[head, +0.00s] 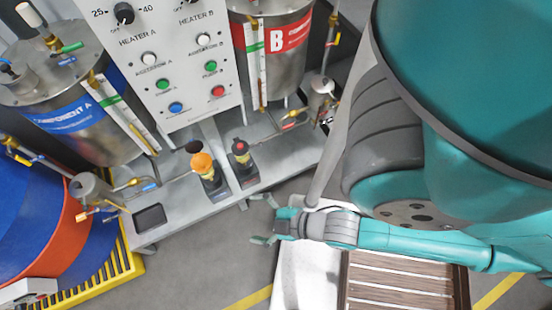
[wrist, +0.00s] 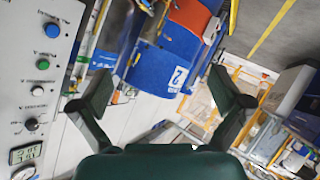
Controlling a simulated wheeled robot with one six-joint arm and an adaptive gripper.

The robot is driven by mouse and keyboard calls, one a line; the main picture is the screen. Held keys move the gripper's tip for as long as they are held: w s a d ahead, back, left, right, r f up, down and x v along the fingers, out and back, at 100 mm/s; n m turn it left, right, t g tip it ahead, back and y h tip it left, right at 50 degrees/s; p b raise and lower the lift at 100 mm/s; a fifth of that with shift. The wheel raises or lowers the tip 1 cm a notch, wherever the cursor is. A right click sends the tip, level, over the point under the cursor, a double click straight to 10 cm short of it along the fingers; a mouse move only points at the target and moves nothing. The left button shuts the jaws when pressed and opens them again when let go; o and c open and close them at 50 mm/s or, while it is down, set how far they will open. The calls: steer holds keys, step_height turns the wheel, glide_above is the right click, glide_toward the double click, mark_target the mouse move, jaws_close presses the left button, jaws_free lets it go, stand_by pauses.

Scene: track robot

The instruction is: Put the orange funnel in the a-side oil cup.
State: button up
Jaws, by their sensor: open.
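An orange, funnel-like piece (head: 202,164) shows in the head view on top of the left dark pump unit (head: 213,184), under the component A tank side. A dark round part (head: 194,147) is just behind it. The a-side oil cup cannot be told apart clearly; the orange piece seems to cover that spot, and whether it sits inside a cup is unclear. My gripper (head: 262,221) is open and empty, to the right of and in front of the pumps, apart from them. In the wrist view my open fingers (wrist: 161,103) have nothing between them, and I see no funnel there.
A second pump with a red-topped part (head: 240,148) stands close right of the orange piece. The control panel (head: 165,60) rises behind. Tank A (head: 90,135) and tank B (head: 283,75) flank it. A blue drum (wrist: 158,68) shows in the wrist view.

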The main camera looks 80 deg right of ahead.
steer(key=s+a+r+m+t, duration=0.1)
steer(key=s+r+m+t, duration=0.1)
steer(key=s+r+m, duration=0.3)
step_height(320, 180, up, 4)
steer(key=shift+s+f+y, duration=0.1)
steer(key=shift+s+y, duration=0.15)
steer(key=shift+y, duration=0.05)
